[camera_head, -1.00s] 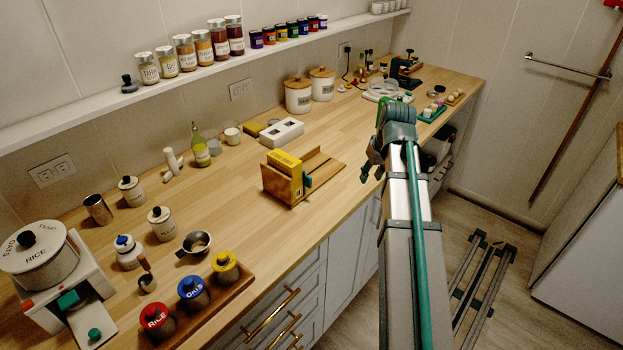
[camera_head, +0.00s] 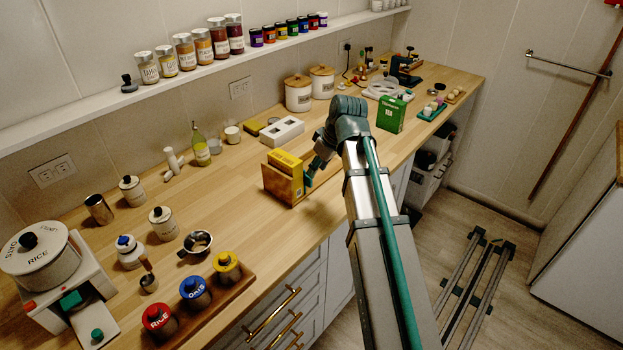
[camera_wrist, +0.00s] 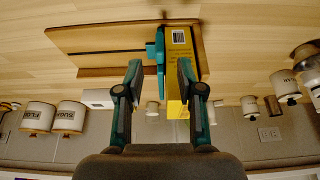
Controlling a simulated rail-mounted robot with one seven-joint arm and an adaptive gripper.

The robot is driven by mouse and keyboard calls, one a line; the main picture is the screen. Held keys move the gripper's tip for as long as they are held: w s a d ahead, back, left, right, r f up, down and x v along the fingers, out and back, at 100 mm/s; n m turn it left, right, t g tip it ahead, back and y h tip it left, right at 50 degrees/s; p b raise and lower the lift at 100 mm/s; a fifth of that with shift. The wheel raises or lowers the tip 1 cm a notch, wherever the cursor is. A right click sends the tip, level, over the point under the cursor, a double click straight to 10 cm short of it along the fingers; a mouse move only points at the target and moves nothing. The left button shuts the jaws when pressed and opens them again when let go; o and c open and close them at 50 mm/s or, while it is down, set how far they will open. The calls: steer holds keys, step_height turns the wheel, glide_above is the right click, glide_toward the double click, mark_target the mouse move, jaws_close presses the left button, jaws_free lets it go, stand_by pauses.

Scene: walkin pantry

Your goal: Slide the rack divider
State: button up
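The wooden rack (camera_head: 276,186) stands on the counter with a yellow box (camera_head: 285,160) at its left end. In the wrist view the rack (camera_wrist: 95,42) shows a long dark slot, and the yellow box (camera_wrist: 180,50) stands in it. The teal divider (camera_wrist: 158,48) is upright beside the box, on the slot's open side. My gripper (camera_wrist: 158,68) is open, with one finger on each side of the divider's near end; contact is not clear. In the head view my gripper (camera_head: 313,174) is at the rack's right side, and my arm hides much of the rack.
A white two-hole block (camera_head: 282,130) stands behind the rack. A green box (camera_head: 391,114) stands to the right, behind my arm. Labelled canisters (camera_head: 298,95) are at the wall.

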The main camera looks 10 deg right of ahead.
mark_target(311, 180)
steer(key=shift+p+x, duration=0.6)
steer(key=shift+x, duration=2.8)
jaws_close()
